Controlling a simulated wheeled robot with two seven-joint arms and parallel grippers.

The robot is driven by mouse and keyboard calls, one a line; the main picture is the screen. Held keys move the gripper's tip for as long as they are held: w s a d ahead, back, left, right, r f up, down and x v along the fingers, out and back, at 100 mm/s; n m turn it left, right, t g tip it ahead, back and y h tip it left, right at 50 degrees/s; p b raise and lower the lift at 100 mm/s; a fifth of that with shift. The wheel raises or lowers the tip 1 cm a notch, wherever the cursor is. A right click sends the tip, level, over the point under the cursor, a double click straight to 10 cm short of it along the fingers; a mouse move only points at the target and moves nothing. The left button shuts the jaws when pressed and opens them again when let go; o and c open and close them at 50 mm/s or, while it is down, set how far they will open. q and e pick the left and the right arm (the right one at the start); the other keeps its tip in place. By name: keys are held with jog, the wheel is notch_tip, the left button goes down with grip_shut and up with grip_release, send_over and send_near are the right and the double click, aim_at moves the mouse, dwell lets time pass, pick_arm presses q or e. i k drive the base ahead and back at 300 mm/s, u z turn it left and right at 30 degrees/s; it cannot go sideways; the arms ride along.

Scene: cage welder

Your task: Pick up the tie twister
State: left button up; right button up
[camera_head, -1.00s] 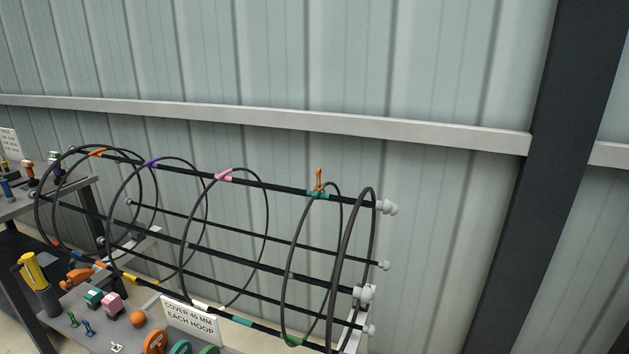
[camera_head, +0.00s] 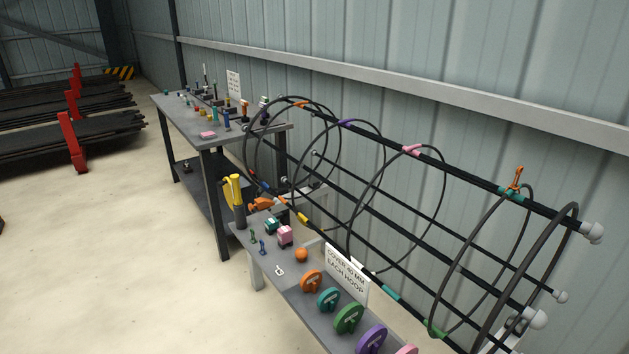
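I cannot tell for sure which tool is the tie twister. A yellow-handled tool (camera_head: 234,184) stands upright in a dark holder (camera_head: 240,215) at the left end of the low bench (camera_head: 268,262). An orange tool-like object (camera_head: 261,204) lies beside it. More small tools (camera_head: 226,121) stand on the far workbench (camera_head: 180,101), too small to identify. Neither of my grippers is in view.
The black hoop cage (camera_head: 400,190) spans the centre and right, with coloured markers and an orange clamp (camera_head: 515,180) on top. Coloured discs (camera_head: 349,319) and a sign (camera_head: 346,276) stand on the low bench. Open floor (camera_head: 110,240) lies left; red-posted racks (camera_head: 72,120) stand beyond.

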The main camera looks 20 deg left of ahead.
aim_at(234, 178)
jog(key=u, duration=2)
jog(key=i, duration=2.8)
jog(key=z, duration=2.7)
